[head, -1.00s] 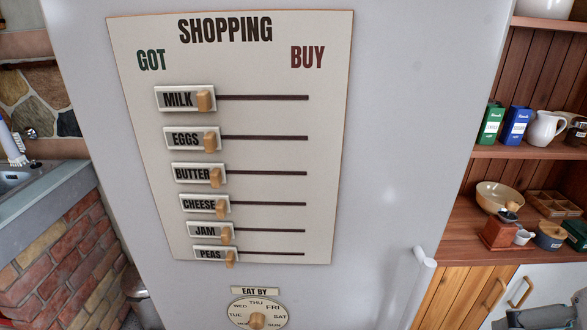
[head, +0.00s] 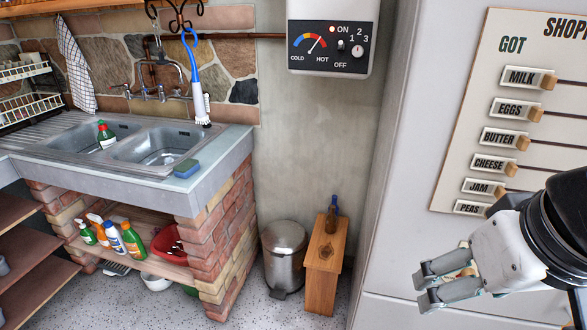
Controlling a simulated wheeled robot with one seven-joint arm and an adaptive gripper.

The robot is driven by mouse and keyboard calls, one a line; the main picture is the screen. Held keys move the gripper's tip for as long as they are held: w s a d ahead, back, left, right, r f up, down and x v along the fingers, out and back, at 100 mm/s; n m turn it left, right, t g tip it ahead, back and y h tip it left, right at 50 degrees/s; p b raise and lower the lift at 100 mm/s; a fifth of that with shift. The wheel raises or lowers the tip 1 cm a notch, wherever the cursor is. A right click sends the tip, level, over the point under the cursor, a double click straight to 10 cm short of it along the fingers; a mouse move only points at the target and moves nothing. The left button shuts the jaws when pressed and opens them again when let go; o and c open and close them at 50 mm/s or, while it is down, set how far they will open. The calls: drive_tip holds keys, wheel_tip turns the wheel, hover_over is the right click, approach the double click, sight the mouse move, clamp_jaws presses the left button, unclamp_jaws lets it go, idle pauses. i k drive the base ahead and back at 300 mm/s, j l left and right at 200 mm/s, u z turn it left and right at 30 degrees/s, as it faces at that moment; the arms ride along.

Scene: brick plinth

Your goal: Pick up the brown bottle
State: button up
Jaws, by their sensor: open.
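A small brown bottle-like shape (head: 331,220) stands upright at the back of a narrow wooden stand (head: 322,284), between the bin and the fridge. A blue item (head: 336,203) shows right behind or on top of it; I cannot tell which. My gripper (head: 421,287) is at the lower right, in front of the white fridge. Its two fingers are apart with nothing between them. It is to the right of the wooden stand and apart from the bottle shape.
A metal bin (head: 285,252) stands left of the stand. The brick plinth (head: 222,245) carries a sink (head: 160,150); several cleaning bottles and a red basin (head: 168,244) sit on the shelf below. The white fridge (head: 395,200) stands on the right. Speckled floor (head: 262,308) is clear in front.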

sight(331, 219)
drive_tip(key=i+j+z, duration=0.1)
drive_tip(key=i+j, duration=0.15)
drive_tip(key=i+j+z, duration=0.15)
drive_tip(key=j, duration=0.2)
drive_tip(key=i+j+z, duration=0.1)
drive_tip(key=i+j, duration=0.15)
drive_tip(key=i+j+z, duration=0.15)
drive_tip(key=j, duration=0.3)
drive_tip(key=i+j+z, duration=0.1)
drive_tip(key=i+j, duration=0.15)
drive_tip(key=j, duration=0.15)
drive_tip(key=i+j+z, duration=0.15)
drive_tip(key=j, duration=0.25)
drive_tip(key=i+j+z, duration=0.1)
drive_tip(key=j, duration=0.3)
drive_tip(key=i, duration=0.05)
